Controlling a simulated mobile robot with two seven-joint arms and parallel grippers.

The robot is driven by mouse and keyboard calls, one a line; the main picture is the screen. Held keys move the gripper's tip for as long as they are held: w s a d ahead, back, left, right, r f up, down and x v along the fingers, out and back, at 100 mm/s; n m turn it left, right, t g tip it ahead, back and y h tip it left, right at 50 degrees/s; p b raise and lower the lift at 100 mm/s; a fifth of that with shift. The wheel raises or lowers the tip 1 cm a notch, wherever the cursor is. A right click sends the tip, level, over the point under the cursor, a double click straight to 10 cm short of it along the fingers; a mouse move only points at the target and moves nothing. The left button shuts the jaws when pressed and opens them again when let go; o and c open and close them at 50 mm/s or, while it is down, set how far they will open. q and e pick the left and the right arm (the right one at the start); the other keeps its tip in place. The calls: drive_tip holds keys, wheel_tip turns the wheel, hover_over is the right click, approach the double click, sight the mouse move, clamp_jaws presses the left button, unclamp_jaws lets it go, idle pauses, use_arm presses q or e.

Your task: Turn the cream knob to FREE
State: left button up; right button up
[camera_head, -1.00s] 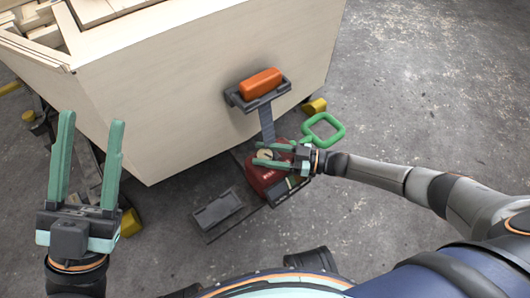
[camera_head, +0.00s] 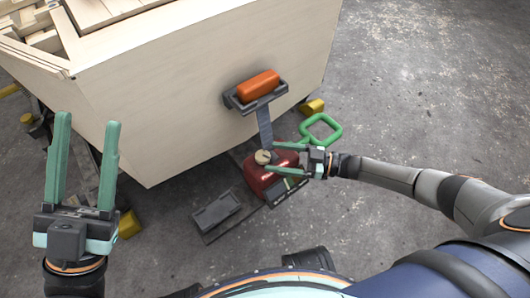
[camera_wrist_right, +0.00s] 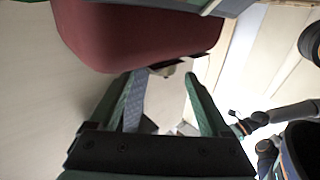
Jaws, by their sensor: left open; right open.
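The cream knob (camera_head: 263,157) sits on top of the red box (camera_head: 262,180), at the box's upper left in the head view. Its pointer and the FREE marking are too small to read. My right gripper (camera_head: 270,157) is open, coming in from the right, its fingertips just right of the knob, one to its upper and one to its lower side. I cannot tell whether they touch it. In the right wrist view the open fingers (camera_wrist_right: 162,75) frame the underside of the red box (camera_wrist_right: 140,35); the knob is not clear there. My left gripper (camera_head: 86,120) is open and empty at far left.
A plywood hull (camera_head: 185,100) stands behind. An orange block (camera_head: 258,85) lies in a dark holder (camera_head: 275,97) on its side, with a grey strap (camera_head: 264,128) below. A green loop (camera_head: 335,138) is beside the red box. A dark tray (camera_head: 217,211) lies on the floor.

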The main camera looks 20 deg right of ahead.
drive_tip(key=v, duration=0.8)
drive_tip(key=shift+d+p, duration=0.2)
drive_tip(key=shift+p, duration=0.1)
drive_tip(key=shift+s+a, duration=0.1)
drive_tip(key=shift+s, duration=0.05)
